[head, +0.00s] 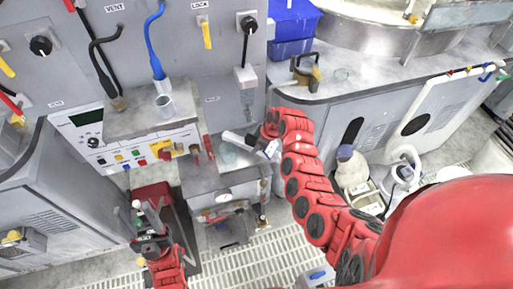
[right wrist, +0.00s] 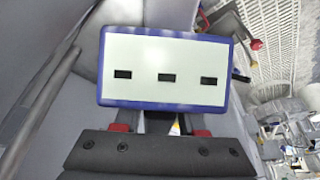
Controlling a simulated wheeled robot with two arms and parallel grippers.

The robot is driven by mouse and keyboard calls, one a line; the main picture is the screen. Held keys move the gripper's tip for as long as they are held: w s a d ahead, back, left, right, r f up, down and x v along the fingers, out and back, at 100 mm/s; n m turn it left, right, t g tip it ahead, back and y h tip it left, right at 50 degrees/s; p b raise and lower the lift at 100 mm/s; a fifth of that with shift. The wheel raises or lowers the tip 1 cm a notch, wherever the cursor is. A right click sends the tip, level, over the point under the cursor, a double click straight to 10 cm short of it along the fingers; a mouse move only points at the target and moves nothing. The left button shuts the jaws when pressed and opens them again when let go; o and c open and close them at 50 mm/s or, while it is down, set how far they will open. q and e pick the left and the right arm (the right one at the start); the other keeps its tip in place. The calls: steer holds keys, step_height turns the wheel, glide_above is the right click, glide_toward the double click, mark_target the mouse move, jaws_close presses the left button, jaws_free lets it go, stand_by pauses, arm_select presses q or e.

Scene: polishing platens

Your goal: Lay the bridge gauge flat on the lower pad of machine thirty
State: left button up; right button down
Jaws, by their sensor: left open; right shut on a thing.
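My right gripper (head: 265,142) reaches over the grey bench in the middle of the head view. In the right wrist view it is shut on a flat white plate (right wrist: 168,92) with a blue rim and three dark slots. This plate may be the bridge gauge; I cannot tell for sure. The plate faces the wrist camera and hides most of the fingers. My left gripper (head: 149,222) is open and empty, low at the left of the head view. I cannot make out which surface is the lower pad of machine thirty.
A black and yellow arched tool (head: 305,72) sits on the right counter (head: 375,75), near a blue bin (head: 292,25). White jugs (head: 352,168) stand below.

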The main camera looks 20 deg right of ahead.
steer(key=shift+d+f, duration=0.1)
steer(key=shift+f, duration=0.35)
steer(key=shift+w+f+p, duration=0.1)
steer(key=shift+f+p, duration=0.1)
steer(key=shift+p, duration=0.1)
steer(key=shift+w+f, duration=0.15)
steer(key=shift+f, duration=0.2)
steer(key=shift+f, duration=0.2)
steer(key=shift+c, duration=2.4)
jaws_free()
